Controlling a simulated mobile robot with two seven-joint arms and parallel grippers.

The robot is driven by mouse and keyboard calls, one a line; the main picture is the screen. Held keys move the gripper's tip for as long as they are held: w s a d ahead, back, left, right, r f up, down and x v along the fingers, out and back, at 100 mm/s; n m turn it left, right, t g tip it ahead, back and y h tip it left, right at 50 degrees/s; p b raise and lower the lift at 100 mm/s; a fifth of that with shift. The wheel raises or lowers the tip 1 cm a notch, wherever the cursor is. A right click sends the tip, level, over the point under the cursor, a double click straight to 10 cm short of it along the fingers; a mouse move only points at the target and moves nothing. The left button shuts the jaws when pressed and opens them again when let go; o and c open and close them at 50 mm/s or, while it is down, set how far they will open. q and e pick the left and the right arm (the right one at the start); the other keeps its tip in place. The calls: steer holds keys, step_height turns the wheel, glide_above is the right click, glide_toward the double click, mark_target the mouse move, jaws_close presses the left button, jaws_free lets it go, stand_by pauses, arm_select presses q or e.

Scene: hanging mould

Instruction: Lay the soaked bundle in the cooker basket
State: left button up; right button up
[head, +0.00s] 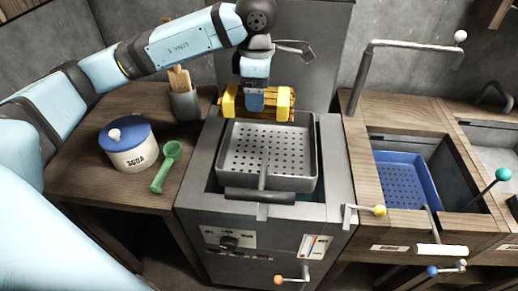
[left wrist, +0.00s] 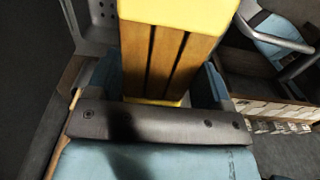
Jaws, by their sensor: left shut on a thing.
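The bundle (head: 272,104) is a set of brown strips with yellow bands at both ends. My left gripper (head: 255,98) is shut on its middle and holds it level over the back edge of the cooker basket. In the left wrist view the bundle (left wrist: 165,55) fills the space between my fingers. The cooker basket (head: 240,150) is a grey perforated tray with a dark front handle, set in the grey cooker (head: 193,170). It looks empty. Whether the bundle touches the basket rim I cannot tell. My right gripper is not in view.
Left of the cooker, a wooden counter holds a blue-lidded soda jar (head: 128,148), a green scoop (head: 168,165) and a grey cup of wooden tools (head: 184,103). To the right, a sink holds a blue perforated basket (head: 405,180), with a tap (head: 365,75) behind it.

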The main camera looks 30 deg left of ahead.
arm_select(q)
step_height(320, 180, down, 18)
steer(key=shift+r+b, duration=0.2)
steer(key=shift+b, duration=0.5)
steer(key=shift+f, duration=0.15)
steer(key=o, duration=1.2)
steer(key=shift+c, duration=0.2)
step_height(320, 180, up, 12)
steer(key=shift+r+p, duration=0.15)
steer(key=shift+p, duration=0.4)
